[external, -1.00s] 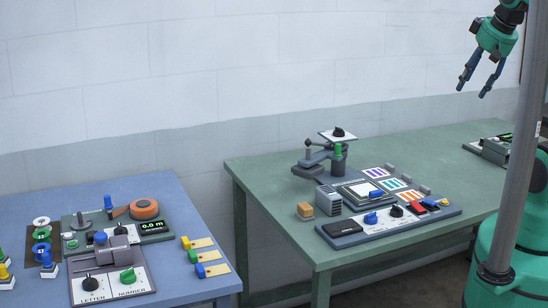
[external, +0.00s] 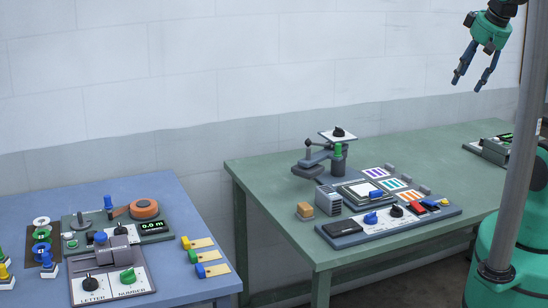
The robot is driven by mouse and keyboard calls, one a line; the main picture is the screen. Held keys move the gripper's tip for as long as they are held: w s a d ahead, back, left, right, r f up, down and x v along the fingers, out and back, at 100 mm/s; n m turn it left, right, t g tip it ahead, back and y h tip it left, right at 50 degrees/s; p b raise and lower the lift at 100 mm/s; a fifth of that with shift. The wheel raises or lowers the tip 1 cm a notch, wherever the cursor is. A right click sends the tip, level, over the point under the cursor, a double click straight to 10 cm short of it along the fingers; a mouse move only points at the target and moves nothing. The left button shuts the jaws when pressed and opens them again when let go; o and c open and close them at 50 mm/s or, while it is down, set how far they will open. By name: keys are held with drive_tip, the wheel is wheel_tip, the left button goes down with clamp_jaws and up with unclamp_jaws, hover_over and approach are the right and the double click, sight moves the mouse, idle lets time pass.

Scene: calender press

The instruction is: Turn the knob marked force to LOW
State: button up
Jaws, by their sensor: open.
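My gripper (external: 468,84) is in the external view at the upper right, open and empty, high above the green table (external: 265,187). On that table is a press station with a front panel (external: 372,228). The panel carries a blue knob (external: 371,218) and a black knob (external: 397,211). Another black knob (external: 338,131) sits on a white plate on top of the stand at the back. The knob labels are too small to read, so I cannot tell which one is marked force. My gripper is far from all of them.
A blue table (external: 185,203) at the left holds a letter and number device (external: 111,284) with knobs, plus reels and tagged keys. A grey pole (external: 516,170) stands at the right. Another device (external: 489,149) is at the green table's far right. The green table's left front is clear.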

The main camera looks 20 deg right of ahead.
drive_tip(key=w+a+r+g+p, duration=0.1)
drive_tip(key=w+r+p, duration=0.1)
drive_tip(key=w, duration=0.4)
drive_tip(key=w+a+r+p, duration=0.1)
drive_tip(key=w+r, duration=0.1)
drive_tip(key=w, duration=0.3)
drive_tip(key=g+p, duration=0.4)
drive_tip(key=p, duration=0.6)
hover_over(339, 128)
wheel_tip(339, 128, down, 17)
drive_tip(key=shift+f, duration=0.15)
drive_tip(key=shift+f, duration=0.15)
wheel_tip(339, 128, down, 13)
drive_tip(key=shift+f, duration=0.2)
drive_tip(key=shift+c, duration=0.2)
